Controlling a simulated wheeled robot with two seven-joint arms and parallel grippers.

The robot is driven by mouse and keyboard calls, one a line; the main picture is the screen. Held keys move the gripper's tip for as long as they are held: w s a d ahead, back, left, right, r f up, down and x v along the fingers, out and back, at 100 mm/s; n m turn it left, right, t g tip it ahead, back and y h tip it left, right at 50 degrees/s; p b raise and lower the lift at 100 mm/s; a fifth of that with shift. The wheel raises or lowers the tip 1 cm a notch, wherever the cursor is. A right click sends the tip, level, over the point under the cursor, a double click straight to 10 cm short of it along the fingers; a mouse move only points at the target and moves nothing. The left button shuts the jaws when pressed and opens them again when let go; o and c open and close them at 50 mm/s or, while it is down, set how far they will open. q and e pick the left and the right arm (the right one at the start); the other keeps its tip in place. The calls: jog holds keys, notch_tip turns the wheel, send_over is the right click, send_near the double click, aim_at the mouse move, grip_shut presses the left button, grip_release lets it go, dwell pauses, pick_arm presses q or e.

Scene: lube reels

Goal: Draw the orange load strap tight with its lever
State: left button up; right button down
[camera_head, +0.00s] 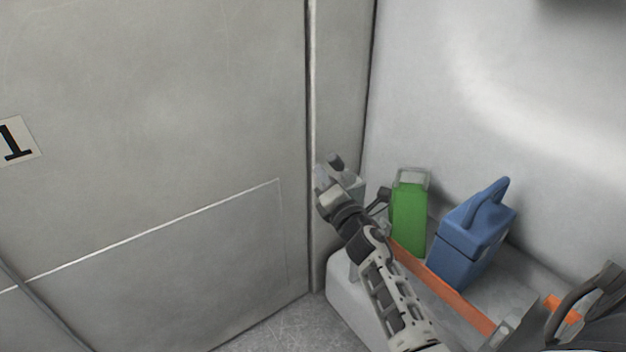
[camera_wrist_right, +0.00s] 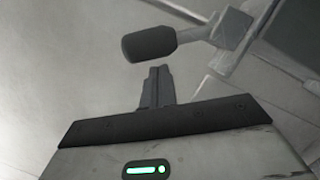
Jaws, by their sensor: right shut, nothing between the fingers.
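The orange strap (camera_head: 440,283) runs across the front of the containers on a light grey ledge; a short orange piece (camera_head: 563,308) shows further right. In the right wrist view a lever with a thick dark grip (camera_wrist_right: 150,43) sticks out from a grey block (camera_wrist_right: 232,30). My right gripper (camera_head: 326,174) is near the strap's left end, beside the wall corner. It is shut and empty. In the wrist view its fingertips (camera_wrist_right: 157,76) point towards the grip, just below it in the picture; I cannot tell whether they touch. My arm hides part of the strap. My left gripper is not in view.
A green container (camera_head: 409,215) and a blue jug (camera_head: 470,240) stand behind the strap. A grey bracket (camera_head: 515,322) and a dark curved handle (camera_head: 572,300) are at lower right. A large grey panel (camera_head: 150,130) fills the left. Bare floor (camera_head: 275,330) shows below.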

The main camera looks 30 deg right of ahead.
jog(key=shift+s+d+r, duration=0.35)
jog(key=shift+s+d, duration=0.15)
jog(key=shift+d+r+m+p, duration=0.1)
jog(key=shift+r+m+p, duration=0.15)
jog(key=shift+m+p, duration=0.25)
